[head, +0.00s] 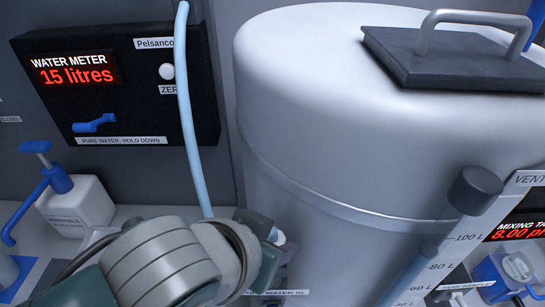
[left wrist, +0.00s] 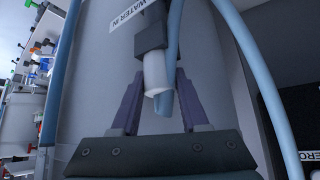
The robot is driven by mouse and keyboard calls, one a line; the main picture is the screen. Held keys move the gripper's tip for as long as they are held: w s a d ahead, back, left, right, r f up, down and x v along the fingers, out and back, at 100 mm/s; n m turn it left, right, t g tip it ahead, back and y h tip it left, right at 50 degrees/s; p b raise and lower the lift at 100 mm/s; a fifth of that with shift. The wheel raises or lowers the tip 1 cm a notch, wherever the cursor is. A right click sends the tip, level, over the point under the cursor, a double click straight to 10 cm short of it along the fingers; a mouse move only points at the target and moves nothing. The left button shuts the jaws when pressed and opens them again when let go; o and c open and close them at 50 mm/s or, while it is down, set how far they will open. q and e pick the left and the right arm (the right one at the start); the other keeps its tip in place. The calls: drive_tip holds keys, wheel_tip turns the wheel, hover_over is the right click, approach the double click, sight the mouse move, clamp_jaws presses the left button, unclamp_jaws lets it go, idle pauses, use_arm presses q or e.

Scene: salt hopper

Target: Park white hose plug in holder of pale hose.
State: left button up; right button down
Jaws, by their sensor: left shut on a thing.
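The pale blue hose (head: 186,110) hangs down in front of the water meter and goes behind my left arm. It also shows in the left wrist view (left wrist: 252,62), with a loop down to the white hose plug (left wrist: 155,72). My left gripper (left wrist: 158,90) is shut on the plug, one dark finger on each side. A dark block (left wrist: 151,32) with a "WATER IN" label is right at the plug's far end; I cannot tell whether they are joined. In the head view my left gripper (head: 262,238) mostly hides the plug. I cannot make out the hose's holder. My right gripper is not in view.
A large white tank (head: 330,150) with a dark handled lid (head: 455,58) stands close beside my left gripper. The black water meter panel (head: 120,90) reads 15 litres. A white pump bottle (head: 75,205) stands at left, and a grey-capped tube (head: 474,190) at right.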

sight(272, 238)
use_arm(q)
clamp_jaws()
drive_tip(key=shift+r, duration=0.2)
idle(0.5)
drive_tip(key=shift+r+p, duration=2.7)
drive_tip(key=shift+p, duration=0.3)
